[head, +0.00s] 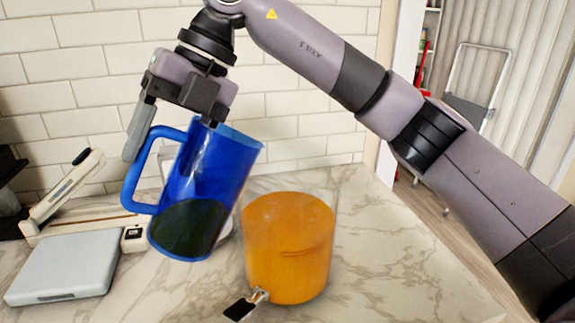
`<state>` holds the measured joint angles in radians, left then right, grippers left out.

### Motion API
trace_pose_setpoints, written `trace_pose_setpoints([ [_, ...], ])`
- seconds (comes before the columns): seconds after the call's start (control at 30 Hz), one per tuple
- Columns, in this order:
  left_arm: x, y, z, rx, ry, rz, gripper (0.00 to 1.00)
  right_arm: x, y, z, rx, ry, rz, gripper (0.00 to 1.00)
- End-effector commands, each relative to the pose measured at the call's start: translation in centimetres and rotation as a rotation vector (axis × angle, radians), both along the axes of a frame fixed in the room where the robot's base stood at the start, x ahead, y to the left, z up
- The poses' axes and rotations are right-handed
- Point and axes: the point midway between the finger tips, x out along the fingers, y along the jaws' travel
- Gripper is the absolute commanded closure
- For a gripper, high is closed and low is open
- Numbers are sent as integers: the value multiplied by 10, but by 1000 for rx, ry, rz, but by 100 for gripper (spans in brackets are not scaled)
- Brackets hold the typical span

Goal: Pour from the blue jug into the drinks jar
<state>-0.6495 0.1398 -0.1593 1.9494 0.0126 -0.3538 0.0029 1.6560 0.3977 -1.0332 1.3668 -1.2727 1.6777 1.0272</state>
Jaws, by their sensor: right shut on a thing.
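The blue jug (208,170) is tilted a little to the right in the head view, with dark liquid showing in its lower part. My right gripper (168,132) is shut on the jug near the top of its handle, at the jug's upper left. The drinks jar (288,250) stands on the marble counter to the right of and below the jug. It looks orange, with a metal tap at its lower front. The jug's rim is above and left of the jar. No flow of liquid shows. My left gripper is not in view.
A grey flat device (65,268) lies on the counter at the left, with a beige long-armed device (65,200) behind it. A white tiled wall (310,90) rises behind. The marble counter (390,260) is clear right of the jar. A folded ladder (475,90) stands beyond.

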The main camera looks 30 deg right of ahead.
Motion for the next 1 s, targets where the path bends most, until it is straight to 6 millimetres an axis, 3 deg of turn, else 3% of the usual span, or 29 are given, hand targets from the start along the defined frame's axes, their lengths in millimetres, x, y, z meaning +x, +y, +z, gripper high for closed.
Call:
trace_pose_setpoints([
  [0.63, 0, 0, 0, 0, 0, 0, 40, -3, 41, -79, -374, -29, 2, 100],
  [1.0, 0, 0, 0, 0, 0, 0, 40, -3, 51, -101, -539, -41, 1, 100],
])
